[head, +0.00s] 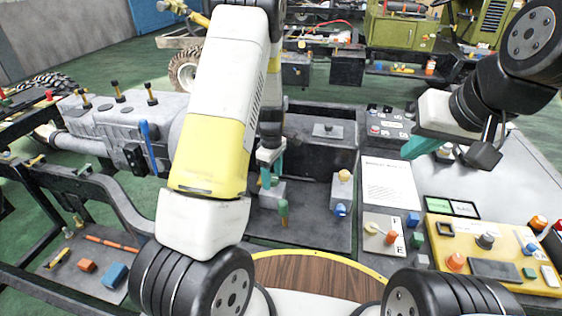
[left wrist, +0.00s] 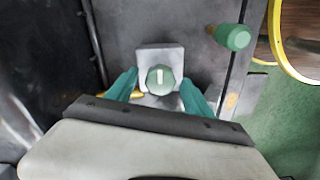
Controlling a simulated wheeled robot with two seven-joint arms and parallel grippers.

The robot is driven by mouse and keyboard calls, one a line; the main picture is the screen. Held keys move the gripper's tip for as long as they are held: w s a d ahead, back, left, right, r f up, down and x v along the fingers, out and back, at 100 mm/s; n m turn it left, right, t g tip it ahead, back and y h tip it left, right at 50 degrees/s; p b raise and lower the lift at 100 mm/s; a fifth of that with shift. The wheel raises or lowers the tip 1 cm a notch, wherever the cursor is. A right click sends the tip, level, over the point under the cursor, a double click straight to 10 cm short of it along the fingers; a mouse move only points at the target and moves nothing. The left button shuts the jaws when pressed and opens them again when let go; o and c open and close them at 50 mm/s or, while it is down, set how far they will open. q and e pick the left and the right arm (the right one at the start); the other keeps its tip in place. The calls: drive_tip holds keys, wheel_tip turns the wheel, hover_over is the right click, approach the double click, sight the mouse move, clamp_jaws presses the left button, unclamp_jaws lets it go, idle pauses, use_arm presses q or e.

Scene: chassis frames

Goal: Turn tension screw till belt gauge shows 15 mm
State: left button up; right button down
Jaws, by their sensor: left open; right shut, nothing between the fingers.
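In the left wrist view, a round grey-green knob (left wrist: 160,79) with a white mark sits on a light grey block (left wrist: 150,55); it looks like the tension screw. My left gripper (left wrist: 159,82) is open, one teal finger on either side of the knob; I cannot tell whether they touch it. In the head view my left gripper (head: 270,171) is just above the grey block (head: 268,196), its knob hidden by the fingers. My right gripper (head: 414,149) is shut and empty above the right-hand bench. I cannot make out a belt gauge reading.
A green-topped knob (head: 283,208) stands near the left gripper, and a block with a tan knob (head: 343,176) is to its right. A white sheet (head: 390,182), a small panel with a pointer (head: 380,238) and a yellow control panel (head: 495,262) lie on the right.

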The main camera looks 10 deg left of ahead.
use_arm(q)
clamp_jaws()
drive_tip(key=shift+m, duration=0.3)
drive_tip(key=m, duration=1.1)
drive_tip(key=shift+m, duration=0.3)
drive_tip(key=m, duration=1.1)
drive_tip(key=shift+m, duration=0.4)
